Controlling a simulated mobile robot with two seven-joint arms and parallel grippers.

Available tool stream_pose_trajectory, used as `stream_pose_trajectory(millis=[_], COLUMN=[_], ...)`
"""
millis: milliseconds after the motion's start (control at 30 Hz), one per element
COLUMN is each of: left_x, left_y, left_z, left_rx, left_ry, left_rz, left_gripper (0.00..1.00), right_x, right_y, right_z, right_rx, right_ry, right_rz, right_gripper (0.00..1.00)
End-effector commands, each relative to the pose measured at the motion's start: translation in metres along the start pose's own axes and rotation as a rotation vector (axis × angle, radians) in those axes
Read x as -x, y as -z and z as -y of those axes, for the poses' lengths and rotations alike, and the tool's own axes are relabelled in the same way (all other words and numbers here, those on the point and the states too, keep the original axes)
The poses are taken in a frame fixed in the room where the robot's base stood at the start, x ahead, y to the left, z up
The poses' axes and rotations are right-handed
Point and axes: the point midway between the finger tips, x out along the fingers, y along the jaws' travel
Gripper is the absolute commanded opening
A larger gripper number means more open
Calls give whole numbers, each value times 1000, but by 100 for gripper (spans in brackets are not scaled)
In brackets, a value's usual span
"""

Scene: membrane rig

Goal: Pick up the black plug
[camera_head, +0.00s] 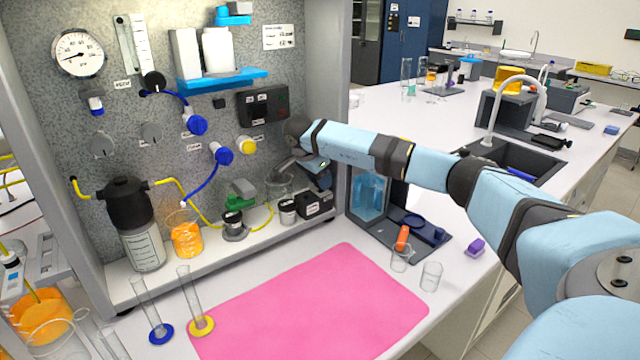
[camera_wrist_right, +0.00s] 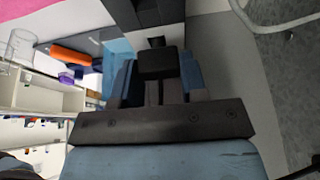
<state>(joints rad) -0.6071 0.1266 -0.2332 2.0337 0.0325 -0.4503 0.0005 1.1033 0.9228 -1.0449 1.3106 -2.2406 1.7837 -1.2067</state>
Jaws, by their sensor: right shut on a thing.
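My right gripper (camera_head: 322,180) reaches in from the right to the lower right corner of the rig. In the right wrist view its two blue-sided fingers (camera_wrist_right: 157,80) are closed on a small black block, which I take to be the black plug (camera_wrist_right: 157,60). In the head view the plug is hidden by the gripper or too small to make out. A black box with a white label (camera_head: 314,205) stands on the rig's shelf just below the gripper. I cannot tell whether the plug touches it. My left gripper is not in view.
A glass beaker (camera_head: 280,185) and a small jar (camera_head: 287,211) stand close left of the gripper. A dark tray (camera_head: 425,240) with a blue-tinted container (camera_head: 369,195) is to the right. The pink mat (camera_head: 310,305) in front is clear.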

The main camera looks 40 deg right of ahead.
Motion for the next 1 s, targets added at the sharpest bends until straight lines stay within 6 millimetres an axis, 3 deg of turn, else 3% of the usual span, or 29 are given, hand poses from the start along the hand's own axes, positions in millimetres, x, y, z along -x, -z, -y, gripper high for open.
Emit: stream_pose_trajectory(millis=[167, 700, 1000], left_x=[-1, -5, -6], left_y=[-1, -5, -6], left_z=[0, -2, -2], left_rx=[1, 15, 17], left_ry=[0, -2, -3], left_rz=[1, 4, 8], left_gripper=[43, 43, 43], right_x=[23, 57, 68], right_y=[10, -83, -107], right_z=[0, -99, -125], right_rx=[-2, 4, 1], right_ry=[3, 0, -1], right_rz=[-1, 0, 0], right_gripper=[17, 17, 17])
